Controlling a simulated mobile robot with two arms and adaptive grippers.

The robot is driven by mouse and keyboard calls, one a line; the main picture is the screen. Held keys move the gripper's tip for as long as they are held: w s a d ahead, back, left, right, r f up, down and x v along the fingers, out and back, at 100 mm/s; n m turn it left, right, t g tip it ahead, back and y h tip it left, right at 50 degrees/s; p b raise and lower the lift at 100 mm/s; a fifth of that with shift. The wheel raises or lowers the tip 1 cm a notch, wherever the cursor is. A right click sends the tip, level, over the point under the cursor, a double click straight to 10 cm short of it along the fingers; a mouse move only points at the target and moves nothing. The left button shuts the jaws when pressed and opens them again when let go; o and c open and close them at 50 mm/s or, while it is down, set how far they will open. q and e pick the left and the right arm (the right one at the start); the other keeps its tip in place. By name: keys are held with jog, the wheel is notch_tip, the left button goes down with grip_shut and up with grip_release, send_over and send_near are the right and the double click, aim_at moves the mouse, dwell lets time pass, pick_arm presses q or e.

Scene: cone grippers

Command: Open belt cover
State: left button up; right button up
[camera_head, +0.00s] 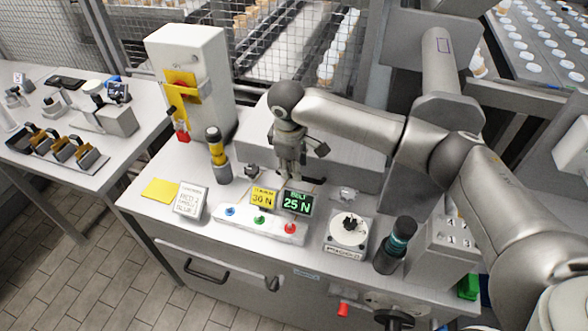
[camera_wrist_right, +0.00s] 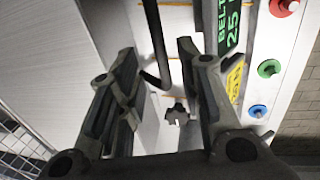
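The belt cover (camera_head: 352,172) appears to be the long light-grey housing behind the small displays. It looks closed. My right gripper (camera_head: 290,168) points down at its front side, left of the middle. In the right wrist view, the right gripper (camera_wrist_right: 160,95) is open, its fingers well apart. A thin black bent handle (camera_wrist_right: 153,40) shows between and beyond the fingers, not visibly gripped. A small dark knob (camera_wrist_right: 178,112) also lies in the gap. The arm hides part of the cover in the head view. My left gripper is not in view.
In front stand a yellow display (camera_head: 263,198), a green "25 N" display (camera_head: 298,202) and a button panel (camera_head: 258,226). A white dial unit (camera_head: 347,236) and dark cylinder (camera_head: 395,247) stand right; a yellow-black post (camera_head: 217,155) and tall white box (camera_head: 205,60) stand left.

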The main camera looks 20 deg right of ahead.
jog(key=f, duration=0.3)
jog(key=shift+w+d+f, duration=0.1)
jog(key=shift+w+d, duration=0.05)
jog(key=shift+w, duration=0.1)
jog(key=c, duration=0.5)
jog(key=shift+c, duration=1.1)
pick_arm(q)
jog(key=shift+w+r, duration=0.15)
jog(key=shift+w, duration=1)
pick_arm(e)
grip_shut()
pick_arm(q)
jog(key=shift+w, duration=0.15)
